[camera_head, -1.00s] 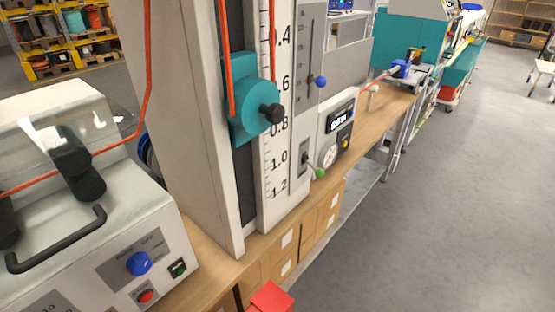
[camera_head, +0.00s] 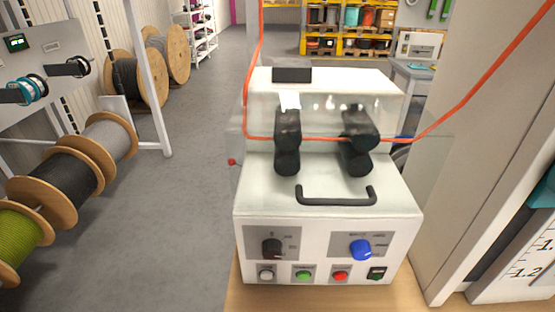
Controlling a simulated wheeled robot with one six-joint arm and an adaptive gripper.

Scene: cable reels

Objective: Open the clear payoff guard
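The clear payoff guard (camera_head: 317,180) is a see-through cover over the rollers on top of a white machine (camera_head: 335,222). It looks closed, lying over the front of the machine. A black bar handle (camera_head: 336,197) sits at its lower front edge. Behind the clear cover are black rollers in two pairs, left (camera_head: 287,140) and right (camera_head: 359,140). An orange cable (camera_head: 321,139) runs between the rollers. My gripper is not in view.
Knobs and buttons, including a blue knob (camera_head: 360,250), line the machine's front. A white upright column (camera_head: 475,150) stands close on the right. Cable reels (camera_head: 65,180) stand at left. Grey floor (camera_head: 185,200) is clear between the reels and machine.

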